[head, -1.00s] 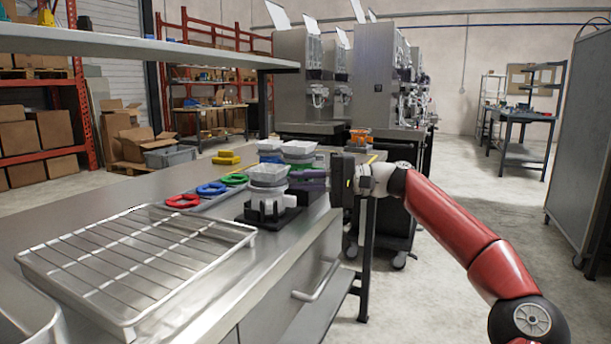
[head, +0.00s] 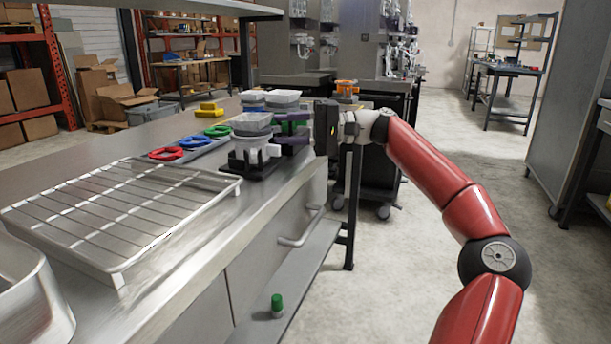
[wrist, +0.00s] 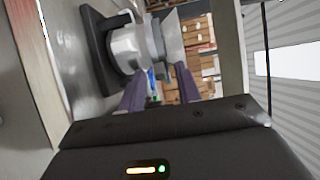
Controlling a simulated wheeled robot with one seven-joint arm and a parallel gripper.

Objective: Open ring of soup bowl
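My gripper (head: 284,128) is just right of the bowl and holder. Its purple fingers are apart, with nothing visible between them in the wrist view (wrist: 160,88). I cannot tell whether a finger touches the holder.
More bowls (head: 283,97) stand behind. Red (head: 166,153), blue and green rings lie in a tray to the left. A wire rack (head: 120,205) fills the near counter. A green-capped item (head: 277,302) is on the lower shelf. Open floor is to the right.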

